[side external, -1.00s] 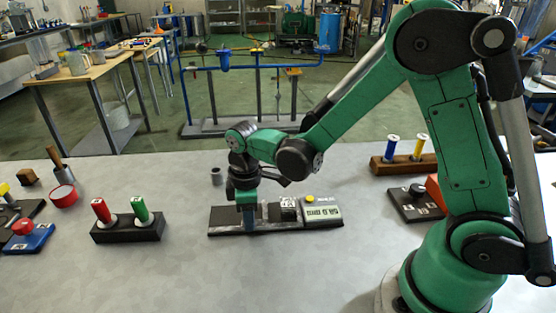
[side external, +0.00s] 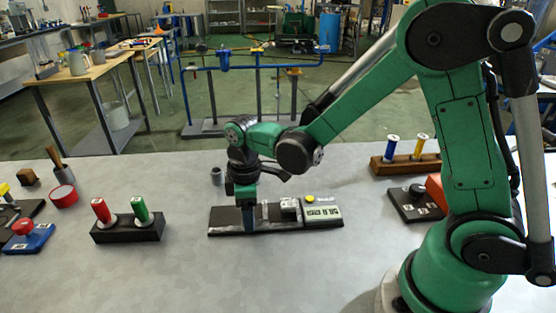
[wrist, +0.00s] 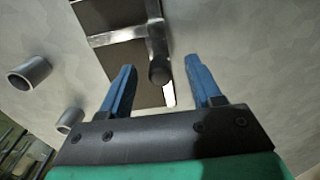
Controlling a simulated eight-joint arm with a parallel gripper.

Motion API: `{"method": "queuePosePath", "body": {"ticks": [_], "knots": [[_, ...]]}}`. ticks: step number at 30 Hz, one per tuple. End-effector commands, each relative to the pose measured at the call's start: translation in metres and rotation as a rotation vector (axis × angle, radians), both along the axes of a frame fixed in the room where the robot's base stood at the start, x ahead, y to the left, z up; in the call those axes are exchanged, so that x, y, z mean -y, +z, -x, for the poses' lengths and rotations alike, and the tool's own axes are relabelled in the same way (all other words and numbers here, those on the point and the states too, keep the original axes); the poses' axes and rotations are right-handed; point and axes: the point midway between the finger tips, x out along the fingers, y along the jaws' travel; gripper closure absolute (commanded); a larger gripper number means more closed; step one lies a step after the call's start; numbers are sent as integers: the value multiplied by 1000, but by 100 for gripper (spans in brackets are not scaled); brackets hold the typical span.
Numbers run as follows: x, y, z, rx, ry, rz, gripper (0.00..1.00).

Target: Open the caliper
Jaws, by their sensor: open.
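The caliper (side external: 275,225) is a flat dark base with a metal bar, lying on the grey table in the side view. A pale label plate (side external: 322,213) and a yellow button (side external: 310,199) are at its right end. In the wrist view, its metal bar (wrist: 157,35) and a dark round knob (wrist: 159,72) show. My gripper (wrist: 161,68) is open, with its blue fingers on either side of the knob and apart from it. In the side view my gripper (side external: 249,222) is low over the caliper's left part. Finger contact with the base cannot be told.
A black block with red and green cylinders (side external: 124,228) stands at left. A grey tube (side external: 217,176) stands behind the caliper. A brown block with blue and yellow spools (side external: 405,165) is at back right. Open table lies in front.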

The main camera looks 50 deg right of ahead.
Motion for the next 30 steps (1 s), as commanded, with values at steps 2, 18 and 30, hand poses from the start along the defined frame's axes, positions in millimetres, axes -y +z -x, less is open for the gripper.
{"method": "queuePosePath", "body": {"ticks": [2, 18, 30], "knots": [[0, 8, 0, 0, 0, 0, 42], [0, 54, 0, 0, 0, 0, 42], [0, 59, 0, 0, -1, 0, 42]]}}
